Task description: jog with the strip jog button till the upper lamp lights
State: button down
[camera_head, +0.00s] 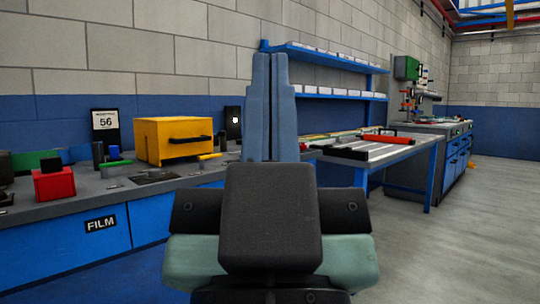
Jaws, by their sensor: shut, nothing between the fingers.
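My gripper (270,62) stands upright in the middle of the view, its two blue-grey fingers pressed together with nothing between them. It shows in front of the workbench (75,207) and hides part of the bench and the wall behind. A small dark upright box with a pale mark (233,121) stands at the back of the bench, just left of the fingers. I cannot tell whether it carries the lamps. I cannot make out the strip jog button or a lit upper lamp.
A blue-legged table (431,172) is at right, below a blue shelf (330,95). The floor (465,240) at right is clear.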

jog(key=shift+r, duration=0.1)
notch_tip(320, 180, up, 47)
jog(key=p, duration=4.7)
jog(key=shift+r+p, duration=0.2)
jog(key=shift+p, duration=0.1)
